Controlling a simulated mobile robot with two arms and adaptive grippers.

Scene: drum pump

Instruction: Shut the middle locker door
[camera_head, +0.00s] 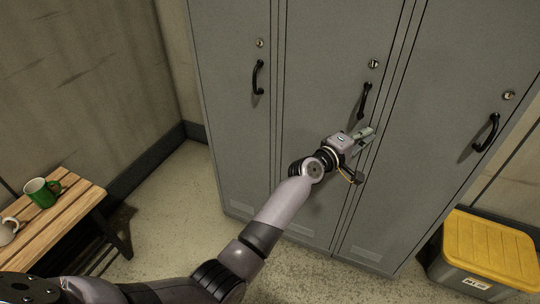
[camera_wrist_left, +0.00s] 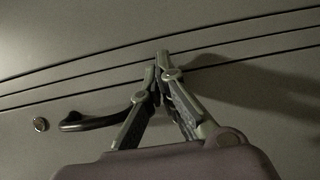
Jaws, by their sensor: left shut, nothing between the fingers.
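The middle locker door (camera_head: 325,75) is grey and looks flush with its neighbours in the head view. Its black handle (camera_head: 365,100) and round lock (camera_head: 374,64) are near its right edge. My left gripper (camera_head: 368,133) is shut and empty, just below the handle at the door's right edge. I cannot tell whether the fingertips touch the door. My right gripper does not show.
The left locker door (camera_head: 230,100) and right locker door (camera_head: 455,120) look shut. A wooden bench (camera_head: 65,205) with a green mug (camera_head: 41,193) stands at the left. A grey crate with a yellow lid (camera_head: 490,250) stands at the lower right. The floor before the lockers is clear.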

